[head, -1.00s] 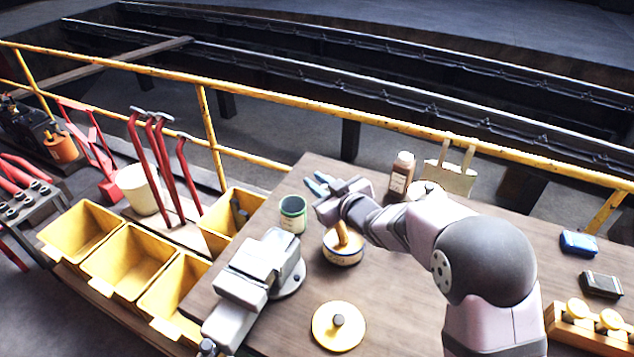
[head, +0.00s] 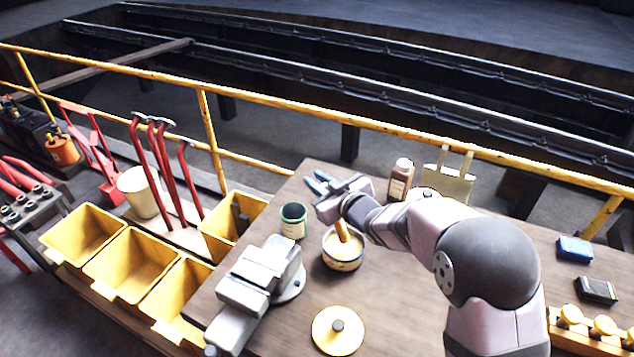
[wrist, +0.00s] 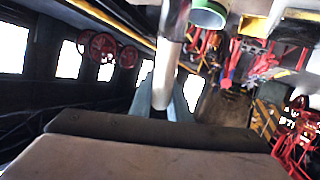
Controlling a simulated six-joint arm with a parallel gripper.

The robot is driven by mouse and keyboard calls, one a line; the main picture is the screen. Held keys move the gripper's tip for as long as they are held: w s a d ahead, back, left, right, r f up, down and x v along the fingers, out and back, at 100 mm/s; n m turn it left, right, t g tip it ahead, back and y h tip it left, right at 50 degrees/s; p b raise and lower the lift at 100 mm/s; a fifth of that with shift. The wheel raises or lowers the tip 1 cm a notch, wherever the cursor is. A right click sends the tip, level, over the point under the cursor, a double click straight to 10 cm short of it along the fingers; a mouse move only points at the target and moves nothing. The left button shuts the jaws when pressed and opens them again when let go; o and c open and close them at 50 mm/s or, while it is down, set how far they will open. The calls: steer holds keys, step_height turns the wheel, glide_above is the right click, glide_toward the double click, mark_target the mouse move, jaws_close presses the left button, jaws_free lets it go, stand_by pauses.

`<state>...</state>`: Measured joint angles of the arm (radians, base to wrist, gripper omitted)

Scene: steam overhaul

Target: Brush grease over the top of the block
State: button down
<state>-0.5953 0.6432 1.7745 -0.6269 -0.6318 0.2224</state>
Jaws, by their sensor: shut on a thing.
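A round tin (head: 343,258) with pale contents, which look like grease, stands open on the workbench. A tan wooden handle (head: 343,230) leans up out of it toward my gripper (head: 322,190). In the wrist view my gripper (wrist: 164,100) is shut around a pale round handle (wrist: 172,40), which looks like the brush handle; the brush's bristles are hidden. A grey vise (head: 252,282) stands left of the tin. I cannot tell whether a separate block sits in its jaws. A small dark block (head: 597,289) lies at the bench's right side.
A green tin (head: 293,221) stands close left of the grease tin, and a brown bottle (head: 400,180) behind my arm. A round yellow lid (head: 338,330) lies in front. Yellow bins (head: 130,262) line the left; a yellow rail (head: 400,127) runs behind.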

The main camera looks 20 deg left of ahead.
step_height(320, 180, up, 4)
steer(key=p, duration=0.2)
steer(key=shift+p, duration=0.35)
stand_by(0.4)
